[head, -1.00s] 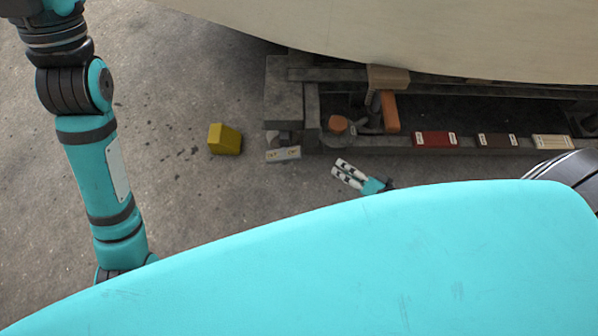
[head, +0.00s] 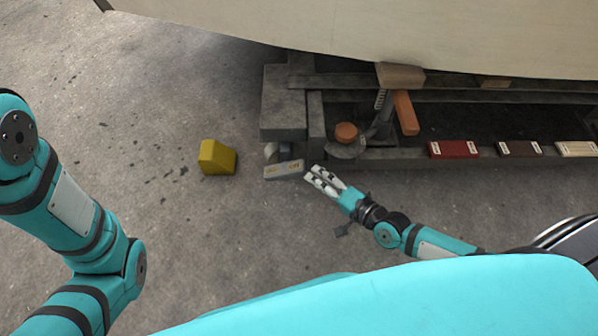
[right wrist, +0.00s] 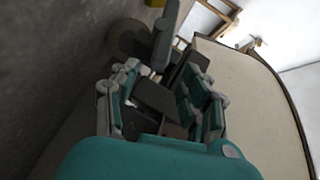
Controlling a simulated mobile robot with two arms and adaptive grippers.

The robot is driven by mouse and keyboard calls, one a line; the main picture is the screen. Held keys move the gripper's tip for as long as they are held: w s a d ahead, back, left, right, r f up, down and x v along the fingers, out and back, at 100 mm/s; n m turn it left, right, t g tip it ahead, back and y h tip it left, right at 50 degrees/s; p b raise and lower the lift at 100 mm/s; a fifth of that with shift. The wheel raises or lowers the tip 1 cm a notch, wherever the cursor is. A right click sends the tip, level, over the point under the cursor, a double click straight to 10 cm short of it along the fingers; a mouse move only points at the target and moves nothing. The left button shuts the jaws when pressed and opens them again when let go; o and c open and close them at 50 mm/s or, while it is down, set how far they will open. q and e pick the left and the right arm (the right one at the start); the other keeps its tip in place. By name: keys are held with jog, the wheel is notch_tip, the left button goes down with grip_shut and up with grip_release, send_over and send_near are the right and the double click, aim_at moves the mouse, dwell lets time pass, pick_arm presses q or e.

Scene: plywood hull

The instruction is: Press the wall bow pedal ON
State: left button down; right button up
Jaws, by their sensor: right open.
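A grey pedal (head: 285,169) with small yellowish marks lies low at the left end of the dark frame under the hull. In the right wrist view a grey slab that looks like this pedal (right wrist: 165,36) shows beyond the fingers. My right gripper (head: 314,176) is just right of the pedal's right end, its pale fingers open and empty. I cannot tell whether they touch the pedal. In the right wrist view the open fingers (right wrist: 160,95) stand apart. My left arm shows at the left, but its gripper is out of view.
A yellow block (head: 217,157) lies on the floor left of the pedal. The pale hull (head: 330,32) overhangs behind. Concrete floor (head: 180,240) is clear at centre left.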

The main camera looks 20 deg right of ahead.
aim_at(299, 168)
jog(key=b+x, duration=0.2)
jog(key=x, duration=0.4)
jog(key=shift+w+a+f, duration=0.1)
jog(key=shift+w, duration=0.1)
jog(key=shift+w+a+b, duration=0.3)
jog(key=shift+w+b, duration=0.05)
jog(key=shift+w, duration=0.25)
jog(key=shift+c, duration=0.2)
jog(key=shift+f, duration=0.1)
grip_shut()
